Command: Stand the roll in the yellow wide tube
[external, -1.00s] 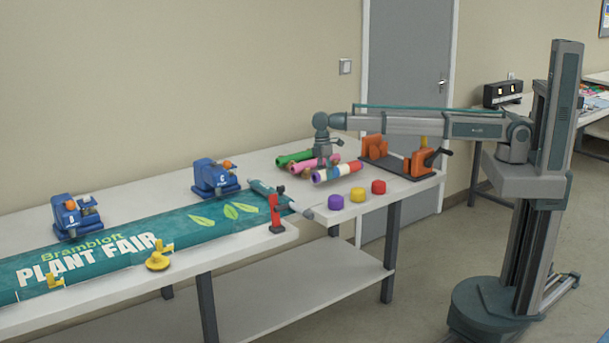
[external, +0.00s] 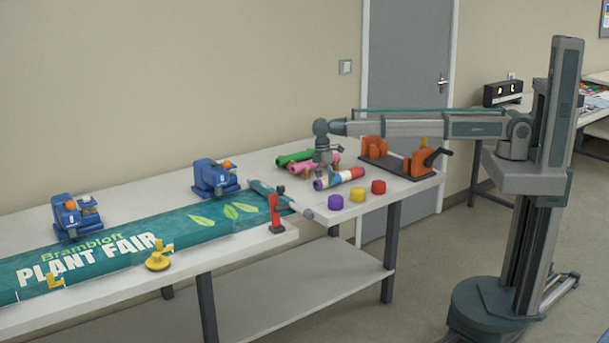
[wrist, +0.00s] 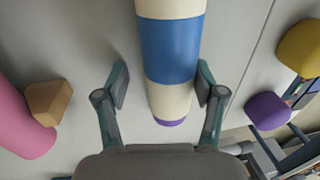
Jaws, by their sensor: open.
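The roll (external: 345,177) lies on its side on the table, banded white, blue, red and purple. In the wrist view the roll (wrist: 168,50) shows white and blue bands and a purple tip. My gripper (external: 324,175) is low over its left end, and in the wrist view my gripper (wrist: 162,92) is open, with one finger on each side of the white band near the tip. Whether the fingers touch it is unclear. A short yellow round piece (external: 357,195) stands to the front right; it also shows in the wrist view (wrist: 301,48). I cannot tell whether it is the wide tube.
Purple (external: 335,202) and red (external: 378,187) round pieces flank the yellow one. Green (external: 292,158) and pink (external: 326,160) rolls lie behind, with a wooden block (wrist: 48,102) by the pink one. An orange-ended stand (external: 395,163) is to the right. A banner (external: 130,245) covers the left table.

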